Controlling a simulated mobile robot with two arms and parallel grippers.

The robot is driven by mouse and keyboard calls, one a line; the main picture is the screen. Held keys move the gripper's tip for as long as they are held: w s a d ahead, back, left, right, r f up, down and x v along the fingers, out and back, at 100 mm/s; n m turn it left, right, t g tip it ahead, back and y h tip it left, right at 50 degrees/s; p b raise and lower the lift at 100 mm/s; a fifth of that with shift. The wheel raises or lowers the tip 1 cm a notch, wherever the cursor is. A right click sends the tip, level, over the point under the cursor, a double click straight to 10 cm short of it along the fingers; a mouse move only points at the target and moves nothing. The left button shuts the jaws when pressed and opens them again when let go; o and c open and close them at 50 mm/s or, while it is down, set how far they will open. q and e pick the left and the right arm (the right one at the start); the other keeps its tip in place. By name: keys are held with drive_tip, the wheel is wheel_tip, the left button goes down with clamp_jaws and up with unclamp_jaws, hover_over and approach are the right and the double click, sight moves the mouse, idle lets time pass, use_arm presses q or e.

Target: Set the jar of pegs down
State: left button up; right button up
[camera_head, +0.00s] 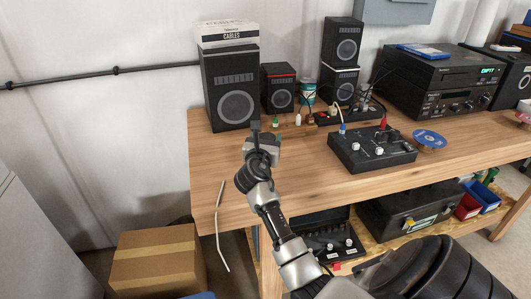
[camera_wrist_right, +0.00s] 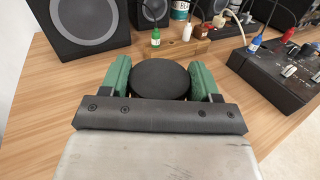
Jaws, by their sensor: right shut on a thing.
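My right gripper (camera_head: 263,140) is over the left front part of the wooden bench, in front of the large speaker. In the right wrist view its green fingers (camera_wrist_right: 162,76) are closed on both sides of a round black lid (camera_wrist_right: 160,79), which I take to be the top of the jar of pegs. The jar's body and any pegs are hidden below the lid. I cannot tell whether the jar touches the bench (camera_head: 225,160). My left gripper is not in view.
A large speaker (camera_head: 230,90) stands behind my right gripper. A black control box (camera_head: 370,150) with a blue plug is to the right. Bare wood lies left of and around the gripper.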

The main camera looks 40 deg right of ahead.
drive_tip(key=shift+w+d+f, duration=0.15)
drive_tip(key=shift+w, duration=0.15)
drive_tip(key=shift+f, duration=0.3)
drive_tip(key=shift+f+b, duration=0.3)
drive_tip(key=shift+f, duration=1.4)
drive_tip(key=shift+f, duration=0.2)
drive_tip(key=o, duration=1.1)
